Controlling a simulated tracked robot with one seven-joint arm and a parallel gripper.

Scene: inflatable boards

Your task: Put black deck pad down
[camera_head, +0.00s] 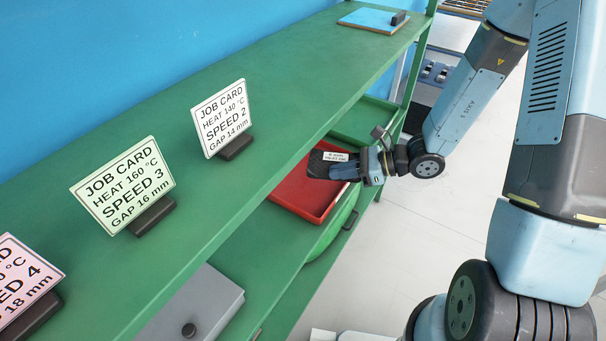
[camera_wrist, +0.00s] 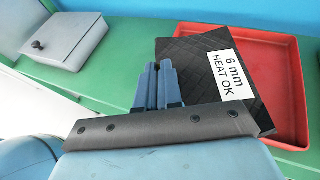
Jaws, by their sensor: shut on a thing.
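The black deck pad (camera_wrist: 200,52) has a quilted face and a white label reading "6 mm HEAT OK". My gripper (camera_wrist: 158,88) is shut on its near left edge in the wrist view. The red tray also shows in the wrist view (camera_wrist: 293,95), behind and to the right of the pad. The pad hides part of the tray. I cannot tell whether the pad touches it.
The tray sits on a lower level of a green shelf unit (camera_head: 260,245). A grey box (camera_head: 192,305) stands on that level to the left. Job cards (camera_head: 222,118) stand on the top shelf. A blue board (camera_head: 367,20) lies at its far end. A shelf post rises beyond the tray.

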